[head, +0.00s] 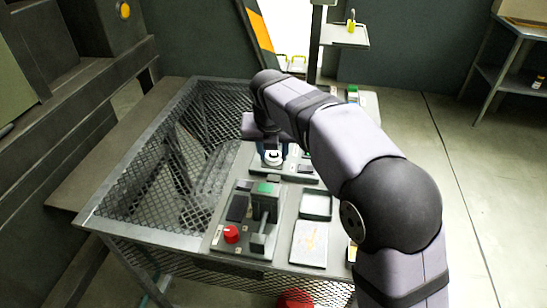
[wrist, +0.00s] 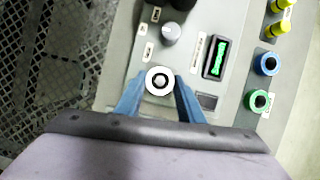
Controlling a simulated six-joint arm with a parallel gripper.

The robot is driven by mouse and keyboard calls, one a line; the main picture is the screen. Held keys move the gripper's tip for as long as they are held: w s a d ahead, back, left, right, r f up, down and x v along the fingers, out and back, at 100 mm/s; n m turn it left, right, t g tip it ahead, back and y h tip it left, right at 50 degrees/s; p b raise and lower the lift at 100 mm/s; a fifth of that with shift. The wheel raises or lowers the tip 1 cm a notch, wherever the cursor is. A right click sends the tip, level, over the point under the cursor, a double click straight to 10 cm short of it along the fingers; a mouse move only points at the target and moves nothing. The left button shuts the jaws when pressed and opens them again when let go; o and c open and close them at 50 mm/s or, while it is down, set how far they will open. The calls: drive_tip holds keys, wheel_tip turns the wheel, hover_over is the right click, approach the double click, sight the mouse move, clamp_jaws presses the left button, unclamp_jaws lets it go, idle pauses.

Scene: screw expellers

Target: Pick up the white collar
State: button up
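The white collar (wrist: 160,80) is a white ring with a dark inner ring and a pale round centre. It lies at the tips of my gripper (wrist: 160,88), whose two blue fingers are apart, one on each side of it. I cannot tell whether they touch it or are just beside it. In the head view the collar (head: 273,158) shows below the end of my arm, between the blue fingers, above the workbench panel. What is under the collar is hidden.
A blue collar (wrist: 267,64), a green collar (wrist: 257,101) and yellow parts (wrist: 278,28) stand to the right. A grey knob (wrist: 170,34) and a green-lit display (wrist: 216,58) are close ahead. In the head view a press-like fixture (head: 264,215) and a red button (head: 232,234) stand nearer.

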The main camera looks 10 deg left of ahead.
drive_tip(key=c, duration=0.6)
drive_tip(key=shift+r, duration=0.15)
wheel_tip(320, 180, up, 10)
drive_tip(key=p, duration=0.3)
